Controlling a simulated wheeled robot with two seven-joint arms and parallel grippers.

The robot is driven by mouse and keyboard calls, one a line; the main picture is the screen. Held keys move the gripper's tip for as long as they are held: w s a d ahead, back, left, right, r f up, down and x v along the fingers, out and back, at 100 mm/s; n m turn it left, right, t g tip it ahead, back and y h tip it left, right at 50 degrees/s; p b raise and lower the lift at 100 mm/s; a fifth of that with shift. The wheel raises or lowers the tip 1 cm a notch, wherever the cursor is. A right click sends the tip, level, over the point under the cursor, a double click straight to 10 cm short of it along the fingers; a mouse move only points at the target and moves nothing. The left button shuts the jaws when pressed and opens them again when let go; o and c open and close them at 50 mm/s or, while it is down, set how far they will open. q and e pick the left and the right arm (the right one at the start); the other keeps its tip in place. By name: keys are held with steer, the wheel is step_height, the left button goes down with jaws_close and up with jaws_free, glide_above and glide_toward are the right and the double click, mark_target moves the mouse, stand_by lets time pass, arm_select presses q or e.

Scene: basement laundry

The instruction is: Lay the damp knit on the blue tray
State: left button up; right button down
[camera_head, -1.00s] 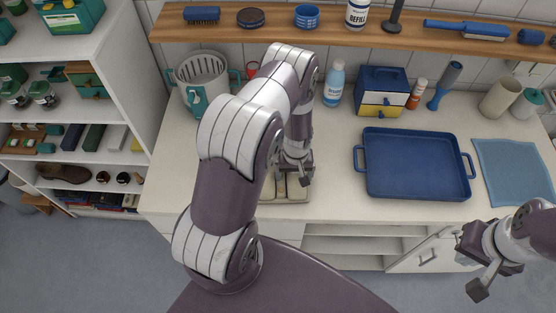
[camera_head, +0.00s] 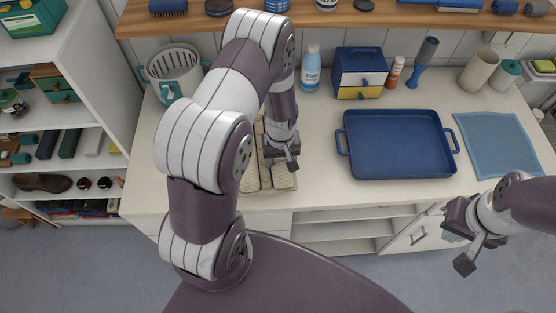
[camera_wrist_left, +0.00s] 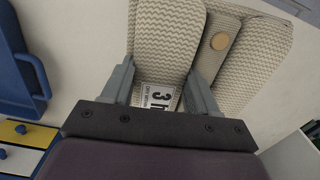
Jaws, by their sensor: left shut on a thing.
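The damp knit (camera_head: 284,180) is a folded beige, ribbed piece on the pale counter; the left wrist view shows it (camera_wrist_left: 165,35) with a white label reading "3 h". My left gripper (camera_head: 284,158) is shut on this knit, with one finger on each side (camera_wrist_left: 163,88). The knit's contact with the counter is hard to see. The blue tray (camera_head: 348,125) lies empty to the right of the knit, and its edge shows at the left of the wrist view (camera_wrist_left: 12,75). My right gripper (camera_head: 462,242) hangs away from the counter at lower right; its finger gap is unclear.
Other folded beige knit (camera_wrist_left: 255,60) lies close beside the held piece, one with a round tan disc (camera_wrist_left: 220,40). A light-blue cloth (camera_head: 497,145) lies right of the tray. A bottle (camera_head: 312,70) and drawer box (camera_head: 360,72) stand behind. Bare counter separates knit and tray.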

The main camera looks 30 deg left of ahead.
arm_select(q)
steer(key=s+d+r+b, duration=0.1)
steer(key=s+d+r, duration=0.4)
steer(key=s+d, duration=0.1)
steer(key=shift+b, duration=0.35)
steer(key=shift+s+d+r, duration=0.2)
steer(key=shift+s+r, duration=0.1)
steer(key=shift+r, duration=0.05)
steer(key=shift+w, duration=0.1)
